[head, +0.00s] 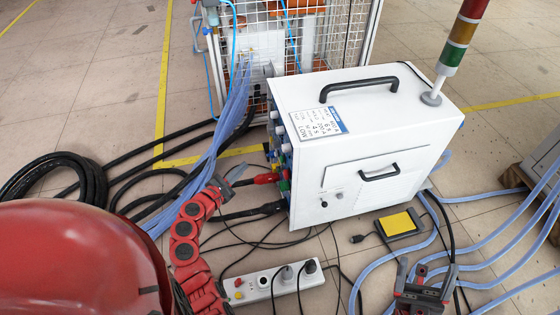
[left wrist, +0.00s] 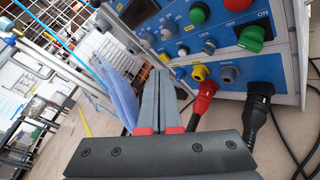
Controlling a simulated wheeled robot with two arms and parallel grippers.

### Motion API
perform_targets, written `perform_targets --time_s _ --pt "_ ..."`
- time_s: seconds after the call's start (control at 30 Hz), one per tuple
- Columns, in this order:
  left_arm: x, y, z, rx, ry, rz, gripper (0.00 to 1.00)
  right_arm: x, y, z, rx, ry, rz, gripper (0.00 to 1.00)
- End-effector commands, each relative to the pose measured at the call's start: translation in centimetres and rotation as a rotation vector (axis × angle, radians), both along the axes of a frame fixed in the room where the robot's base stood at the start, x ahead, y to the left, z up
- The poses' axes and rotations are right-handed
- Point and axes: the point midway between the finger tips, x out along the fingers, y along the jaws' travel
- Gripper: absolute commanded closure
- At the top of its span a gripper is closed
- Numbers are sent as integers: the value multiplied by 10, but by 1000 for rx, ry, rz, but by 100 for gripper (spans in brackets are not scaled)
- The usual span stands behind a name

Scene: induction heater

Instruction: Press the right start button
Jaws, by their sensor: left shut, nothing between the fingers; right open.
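The induction heater (head: 375,155) is a white box, with its blue control panel facing left and seen nearly edge-on in the head view. In the left wrist view the blue panel (left wrist: 226,52) carries a round green button (left wrist: 197,14), a red button (left wrist: 237,5) and a green rotary switch (left wrist: 252,38) marked ON. I cannot tell which is the right start button. My left gripper (head: 238,172) is shut and empty, left of the panel; in the left wrist view its fingertips (left wrist: 158,73) appear below and left of the green button. My right gripper (head: 426,272) is open and empty at lower right.
Red (left wrist: 203,98) and black (left wrist: 258,105) plugs stick out below the panel. Blue hoses (head: 232,105) and black cables lie left of the heater. A power strip (head: 272,285) and a yellow pedal (head: 398,224) are on the floor. A wire cage (head: 285,35) stands behind.

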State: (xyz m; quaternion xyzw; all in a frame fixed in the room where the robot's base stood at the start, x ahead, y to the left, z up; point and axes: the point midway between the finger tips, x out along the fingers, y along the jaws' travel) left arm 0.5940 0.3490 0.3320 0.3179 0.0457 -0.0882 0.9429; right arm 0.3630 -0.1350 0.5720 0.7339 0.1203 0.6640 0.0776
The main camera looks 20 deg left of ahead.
Motion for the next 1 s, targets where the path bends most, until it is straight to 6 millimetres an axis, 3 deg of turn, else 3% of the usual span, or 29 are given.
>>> perform_targets --time_s 0.37,1.0 --pt "3 -4 -1 2 1 1 100 0 0 0 0 0 0 24" --pt "49 -63 1 3 0 5 100 -1 -3 9 17 -2 -7 24"
